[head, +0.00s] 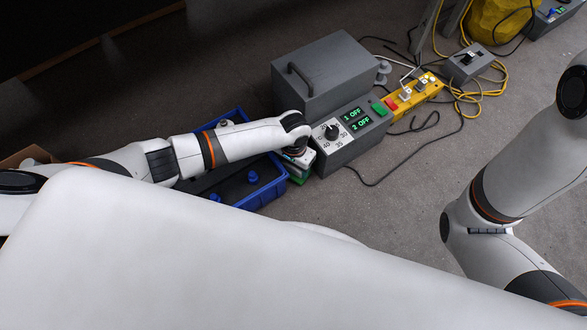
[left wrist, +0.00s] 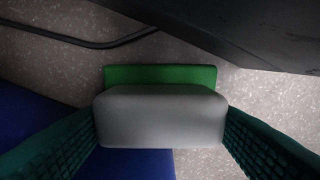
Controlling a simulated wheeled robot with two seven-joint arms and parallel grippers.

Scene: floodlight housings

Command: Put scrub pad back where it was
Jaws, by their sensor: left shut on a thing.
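The scrub pad, a grey block with a green layer, shows between my fingers in the left wrist view (left wrist: 160,116). My left gripper (head: 297,163) is shut on it, with one dark green finger on each side. In the head view the pad is mostly hidden by my gripper, beside the grey control box (head: 345,140) and the right end of the blue bin (head: 262,196). I cannot tell whether it touches the floor. My right arm shows at the right of the head view, but its gripper is out of view.
The control box has a dial and green displays; a grey case (head: 325,75) with a handle stands behind it. A yellow power strip (head: 415,95) and cables lie to the right. The blue bin holds blue knobs. Floor in front of the control box is mostly clear.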

